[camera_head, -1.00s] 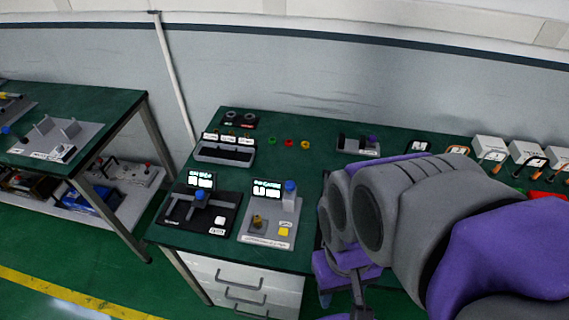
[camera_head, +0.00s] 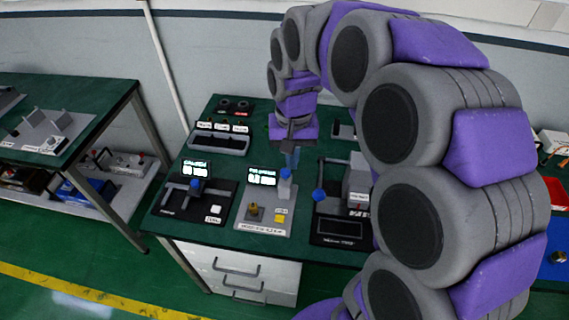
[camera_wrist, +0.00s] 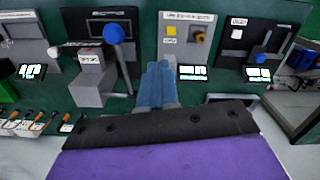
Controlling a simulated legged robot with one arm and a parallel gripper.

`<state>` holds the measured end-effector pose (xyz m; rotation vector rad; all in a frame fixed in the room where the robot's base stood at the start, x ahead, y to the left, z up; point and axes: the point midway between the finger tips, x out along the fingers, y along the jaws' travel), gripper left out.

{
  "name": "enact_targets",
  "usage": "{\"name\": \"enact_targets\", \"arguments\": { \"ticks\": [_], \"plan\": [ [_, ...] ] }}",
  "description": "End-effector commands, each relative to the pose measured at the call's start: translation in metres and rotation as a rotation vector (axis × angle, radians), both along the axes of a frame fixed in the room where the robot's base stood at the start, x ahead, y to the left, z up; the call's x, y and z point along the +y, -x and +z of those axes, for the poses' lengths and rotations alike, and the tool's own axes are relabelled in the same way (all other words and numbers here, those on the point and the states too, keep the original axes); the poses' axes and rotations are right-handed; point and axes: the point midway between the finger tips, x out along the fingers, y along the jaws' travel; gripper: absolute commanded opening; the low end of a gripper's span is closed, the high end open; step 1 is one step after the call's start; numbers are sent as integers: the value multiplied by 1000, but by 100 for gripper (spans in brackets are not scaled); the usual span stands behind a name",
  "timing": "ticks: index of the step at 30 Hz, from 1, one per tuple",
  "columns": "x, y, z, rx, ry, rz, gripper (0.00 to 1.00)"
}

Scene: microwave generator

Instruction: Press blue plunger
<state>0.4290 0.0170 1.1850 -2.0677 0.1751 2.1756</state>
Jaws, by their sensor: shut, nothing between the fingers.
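The blue plunger (camera_head: 285,173) tops a grey block on the light-grey middle panel (camera_head: 251,222) in the head view. That panel has a lit display, a brass knob (camera_head: 255,211) and a yellow button (camera_head: 280,217). My gripper (camera_head: 292,162) points down right above the plunger, its pale-blue fingers together and empty. I cannot tell whether the tips touch the plunger. In the wrist view my gripper (camera_wrist: 159,66) reaches over the same panel (camera_wrist: 187,32), and its fingers hide the plunger.
A black panel with a blue-knobbed lever (camera_head: 196,184) lies left. Another black device with a blue ball knob (camera_head: 319,195) stands close on the right. A long grey tray (camera_head: 219,140) lies behind. My arm hides the table's right side.

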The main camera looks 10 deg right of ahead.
Motion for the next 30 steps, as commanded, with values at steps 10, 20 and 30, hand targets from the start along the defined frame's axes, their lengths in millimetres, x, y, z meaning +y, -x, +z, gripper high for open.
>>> {"name": "enact_targets", "arguments": {
  "ticks": [10,20,30],
  "plan": [
    [-6,-92,-23,-30,11,-140,0],
    [-14,-127,-35,-45,23,-216,0],
    [-14,-128,-35,-47,24,-219,0]
  ]
}}
